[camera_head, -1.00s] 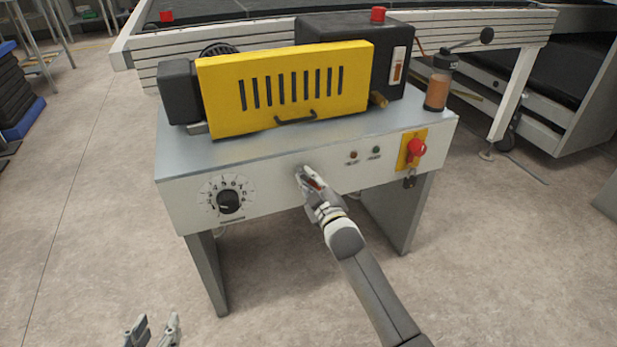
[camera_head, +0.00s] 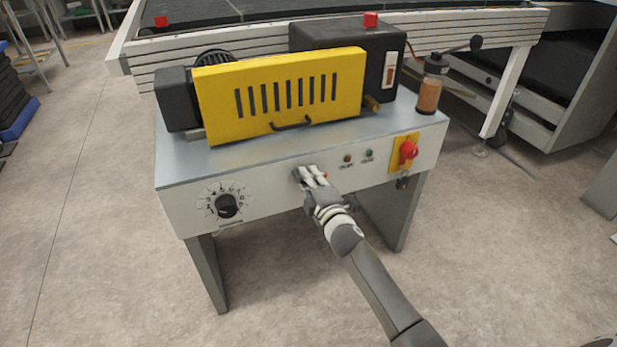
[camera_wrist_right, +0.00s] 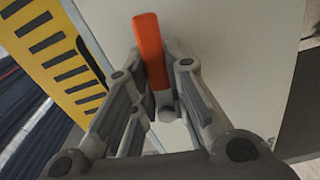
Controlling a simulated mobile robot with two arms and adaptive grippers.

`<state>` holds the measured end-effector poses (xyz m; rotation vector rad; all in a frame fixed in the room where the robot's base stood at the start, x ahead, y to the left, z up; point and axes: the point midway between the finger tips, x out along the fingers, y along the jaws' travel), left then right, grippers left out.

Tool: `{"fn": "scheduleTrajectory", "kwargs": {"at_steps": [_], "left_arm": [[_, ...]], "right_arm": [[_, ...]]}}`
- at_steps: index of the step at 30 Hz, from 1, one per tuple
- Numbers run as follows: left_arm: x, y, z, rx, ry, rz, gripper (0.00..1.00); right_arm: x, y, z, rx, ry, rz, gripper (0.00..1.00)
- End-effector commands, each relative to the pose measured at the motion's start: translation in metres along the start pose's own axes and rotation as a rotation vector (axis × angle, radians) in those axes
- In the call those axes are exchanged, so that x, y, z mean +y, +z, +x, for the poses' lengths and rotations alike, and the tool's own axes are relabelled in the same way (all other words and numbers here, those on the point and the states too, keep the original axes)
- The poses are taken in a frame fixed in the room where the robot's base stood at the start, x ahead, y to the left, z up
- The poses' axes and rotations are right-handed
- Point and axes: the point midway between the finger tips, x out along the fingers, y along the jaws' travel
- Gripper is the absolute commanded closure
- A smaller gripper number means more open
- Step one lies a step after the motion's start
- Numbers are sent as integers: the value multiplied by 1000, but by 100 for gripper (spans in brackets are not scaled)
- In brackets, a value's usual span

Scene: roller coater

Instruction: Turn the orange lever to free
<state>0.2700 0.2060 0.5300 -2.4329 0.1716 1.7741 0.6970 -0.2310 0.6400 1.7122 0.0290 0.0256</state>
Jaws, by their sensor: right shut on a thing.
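The orange lever (camera_wrist_right: 151,50) shows in the right wrist view, on the pale front panel of the machine. My right gripper (camera_head: 310,178) is at that panel, between the dial and the two small lamps. In the right wrist view its fingers lie on both sides of the lever and are shut on it. In the head view the gripper hides nearly all of the lever. Any marking for free around the lever cannot be seen. My left gripper is not in view.
A black dial (camera_head: 227,205) is left of my right gripper. A red knob (camera_head: 408,150) on a yellow plate is to the right. The yellow slotted guard (camera_head: 280,95) stands above. An orange-brown bottle (camera_head: 429,92) stands at the table's right end. Floor in front is clear.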

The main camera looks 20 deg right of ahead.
Motion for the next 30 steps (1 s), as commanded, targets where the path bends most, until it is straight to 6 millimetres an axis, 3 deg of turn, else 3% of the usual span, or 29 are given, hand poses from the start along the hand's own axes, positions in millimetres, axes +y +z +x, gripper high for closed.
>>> {"fn": "scheduleTrajectory", "kwargs": {"at_steps": [9, 26, 27, 30], "left_arm": [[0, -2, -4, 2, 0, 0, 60], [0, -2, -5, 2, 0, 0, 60], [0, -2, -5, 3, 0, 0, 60], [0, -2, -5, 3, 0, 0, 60]], "right_arm": [[4, -1, 0, 1, -1, -130, 100], [4, -1, 0, 1, -1, -162, 100], [4, -1, 0, 1, -1, -163, 84], [5, -1, 0, 1, 0, -161, 71]]}}
